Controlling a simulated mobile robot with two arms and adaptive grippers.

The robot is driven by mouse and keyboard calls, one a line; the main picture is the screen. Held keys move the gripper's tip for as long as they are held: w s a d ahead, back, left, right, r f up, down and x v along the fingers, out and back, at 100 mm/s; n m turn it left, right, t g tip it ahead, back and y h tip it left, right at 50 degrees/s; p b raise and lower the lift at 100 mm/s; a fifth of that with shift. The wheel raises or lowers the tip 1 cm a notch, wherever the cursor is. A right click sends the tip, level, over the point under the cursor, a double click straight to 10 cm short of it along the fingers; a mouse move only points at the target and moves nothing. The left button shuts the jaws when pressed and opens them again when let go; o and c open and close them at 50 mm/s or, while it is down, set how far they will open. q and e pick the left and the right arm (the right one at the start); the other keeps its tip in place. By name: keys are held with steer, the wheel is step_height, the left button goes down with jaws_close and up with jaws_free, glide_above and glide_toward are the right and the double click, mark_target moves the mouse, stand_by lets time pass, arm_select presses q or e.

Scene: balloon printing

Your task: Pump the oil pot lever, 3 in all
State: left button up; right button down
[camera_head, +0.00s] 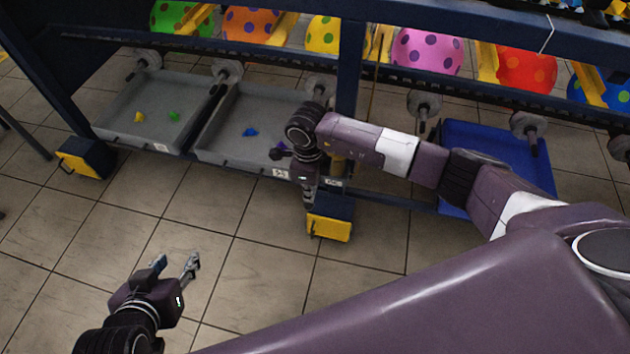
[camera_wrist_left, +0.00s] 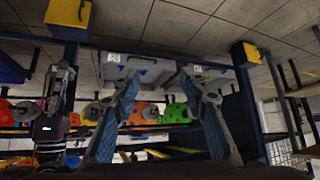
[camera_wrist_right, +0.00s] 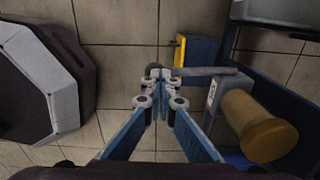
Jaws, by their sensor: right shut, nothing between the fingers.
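The oil pot (camera_wrist_right: 258,122), with a brass-coloured cylinder, is at the right of the right wrist view. Its grey lever (camera_wrist_right: 205,71) reaches left from it, ending by a dark round knob. My right gripper (camera_wrist_right: 161,80) is shut and empty; its tips overlap the knob end of the lever, and I cannot tell whether they touch. In the head view the right gripper (camera_head: 308,192) points down beside the rack post, and my wrist hides most of the pot. My left gripper (camera_head: 176,264) is open and empty above the floor, away from the pot; its spread fingers show in the left wrist view (camera_wrist_left: 160,75).
A blue rack (camera_head: 350,60) carries several spotted balloons. Grey trays (camera_head: 215,148) with small coloured pieces and a blue bin (camera_head: 545,165) sit low in it. Yellow feet (camera_head: 332,226) stand out at the floor. The tiled floor in front is clear.

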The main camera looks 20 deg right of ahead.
steer(key=shift+r+p, duration=0.45)
steer(key=shift+r, duration=0.15)
step_height(320, 180, up, 3)
steer(key=shift+p, duration=1.15)
step_height(320, 180, up, 2)
steer(key=shift+r+p, duration=0.2)
steer(key=shift+p, duration=0.75)
arm_select(q)
steer(key=s+a+f+g+y, duration=0.1)
steer(key=s+a+f+g, duration=0.2)
steer(key=s, duration=0.7)
step_height(320, 180, down, 4)
steer(key=shift+r+g, duration=0.25)
steer(key=shift+g, duration=0.95)
steer(key=shift+w+a, duration=0.1)
